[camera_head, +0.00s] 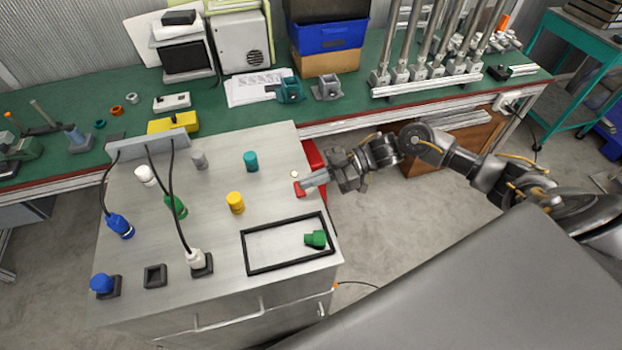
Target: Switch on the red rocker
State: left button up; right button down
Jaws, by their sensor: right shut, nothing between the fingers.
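The red rocker (299,191) sits near the right edge of the grey metal cabinet top (205,245). A small pale round lamp or button (294,174) is just behind it. My right gripper (305,184) reaches in from the right, with its shut fingertips at the rocker and nothing held between them. The fingers cover part of the rocker, so I cannot tell whether they touch it or which way it is tipped. My left gripper is not in view.
On the cabinet top stand a yellow knob (235,203), a teal knob (251,161), cabled plugs and a black frame (247,250) with a green piece (316,239) inside. A red object (313,156) is beside the cabinet behind my gripper. A green workbench (345,110) runs behind.

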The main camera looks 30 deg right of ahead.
jog(key=r+b+v, duration=0.1)
jog(key=b+v, duration=0.3)
jog(key=v, duration=0.6)
jog(key=shift+s, duration=0.4)
